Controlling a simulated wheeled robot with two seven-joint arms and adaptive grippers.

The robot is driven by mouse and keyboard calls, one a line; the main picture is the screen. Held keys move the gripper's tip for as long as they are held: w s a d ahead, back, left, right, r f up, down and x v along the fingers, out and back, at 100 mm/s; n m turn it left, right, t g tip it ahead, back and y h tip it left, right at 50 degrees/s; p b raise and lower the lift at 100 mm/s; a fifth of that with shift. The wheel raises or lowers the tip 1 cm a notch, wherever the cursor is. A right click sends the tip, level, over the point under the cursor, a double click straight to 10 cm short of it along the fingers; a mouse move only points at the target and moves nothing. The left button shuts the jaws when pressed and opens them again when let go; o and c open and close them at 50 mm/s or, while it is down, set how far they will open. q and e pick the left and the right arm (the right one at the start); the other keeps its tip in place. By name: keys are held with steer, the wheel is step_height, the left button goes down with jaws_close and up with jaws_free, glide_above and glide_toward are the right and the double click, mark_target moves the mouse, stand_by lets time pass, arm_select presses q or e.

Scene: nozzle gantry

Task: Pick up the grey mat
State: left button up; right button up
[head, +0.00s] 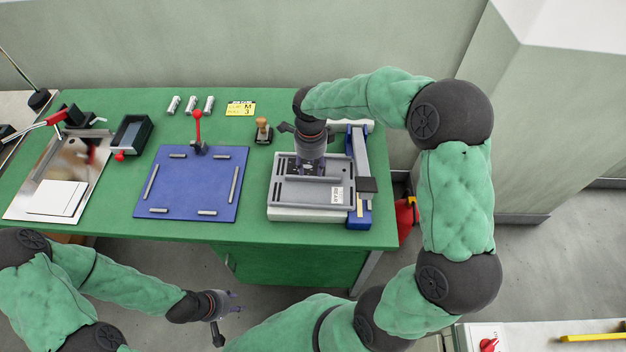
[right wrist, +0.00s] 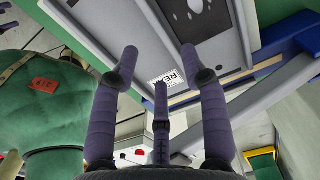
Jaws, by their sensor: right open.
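The only grey mat-like piece I see is a flat grey plate (head: 285,195) with a raised rim and a white label, lying on a pale base at the right end of the green table. It fills the top of the right wrist view (right wrist: 138,40), where its label and a dark recessed area show. My right gripper (head: 307,168) is above its back part, pointing down; in the right wrist view its fingers (right wrist: 158,65) are spread with nothing between them. Contact with the plate cannot be told. My left gripper (head: 232,301) is open and empty in front of the table.
A blue gantry rail (head: 362,150) with a dark block stands along the plate's right side. A stamp (head: 263,130) stands to its left. Further left is a blue board (head: 190,190) with grey bars and a red-knobbed lever (head: 198,125). Green tabletop between board and plate is clear.

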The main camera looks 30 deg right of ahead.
mark_target(313, 178)
steer(key=shift+w+d+f, duration=0.1)
steer(key=shift+f, duration=0.45)
steer(key=f, duration=0.3)
steer(key=f+b, duration=0.1)
steer(key=f, duration=0.1)
steer(key=shift+d, duration=0.25)
steer(key=shift+r, duration=0.1)
jaws_close()
